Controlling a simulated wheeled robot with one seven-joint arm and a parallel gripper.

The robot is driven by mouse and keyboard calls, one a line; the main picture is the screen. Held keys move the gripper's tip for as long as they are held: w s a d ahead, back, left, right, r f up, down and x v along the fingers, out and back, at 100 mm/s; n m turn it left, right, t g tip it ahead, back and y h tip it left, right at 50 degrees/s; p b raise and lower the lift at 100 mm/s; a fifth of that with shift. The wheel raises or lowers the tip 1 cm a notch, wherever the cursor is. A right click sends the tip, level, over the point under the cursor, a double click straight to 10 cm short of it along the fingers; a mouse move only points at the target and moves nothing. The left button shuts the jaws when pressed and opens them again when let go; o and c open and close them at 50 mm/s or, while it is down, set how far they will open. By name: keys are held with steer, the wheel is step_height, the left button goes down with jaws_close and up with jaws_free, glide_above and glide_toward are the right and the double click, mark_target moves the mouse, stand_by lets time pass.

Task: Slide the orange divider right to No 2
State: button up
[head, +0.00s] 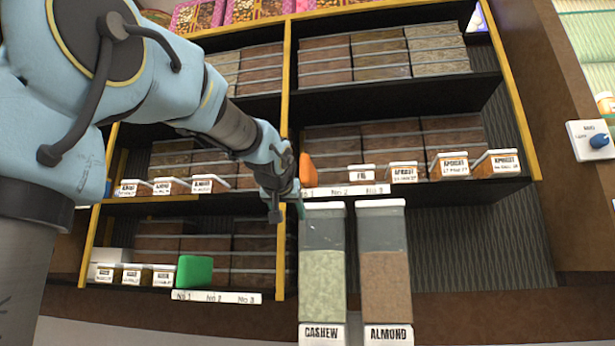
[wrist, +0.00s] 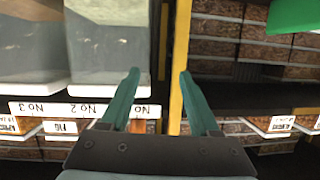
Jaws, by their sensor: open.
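The orange divider (head: 307,168) stands on the middle shelf, behind the left end of the label strip (head: 345,191), by No 1. Boxes labelled FIG and APRICOT are to its right. My gripper (head: 287,210) is in front of the yellow post, a little below and left of the divider. In the wrist view, which is upside down, my gripper (wrist: 160,75) has its two teal fingers apart with nothing held. A small orange patch, likely the divider (wrist: 138,126), shows past the strip (wrist: 80,108) near No 1, partly hidden by a finger and the gripper body.
A green divider (head: 195,271) stands on the lower left shelf above its own strip (head: 215,296). Tall cashew (head: 322,285) and almond (head: 385,285) bins stand below the orange divider's shelf. A yellow post (head: 286,120) separates the bays. An apricot box (head: 404,172) stands further right.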

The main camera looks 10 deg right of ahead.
steer(key=s+r+t, duration=0.1)
steer(key=r, duration=0.4)
steer(key=s+d+r+t+h, duration=0.1)
steer(key=r, duration=0.4)
steer(key=s+r+h, duration=0.1)
steer(key=s+r, duration=0.1)
steer(key=r, duration=0.3)
steer(key=shift+d+t, duration=0.3)
steer(key=shift+t, duration=0.1)
steer(key=p, duration=0.5)
glide_above(307, 188)
steer(key=shift+s+a, duration=0.15)
steer(key=shift+s, duration=0.1)
steer(key=shift+w+d+f, duration=0.2)
steer(key=shift+w, duration=0.25)
jaws_close()
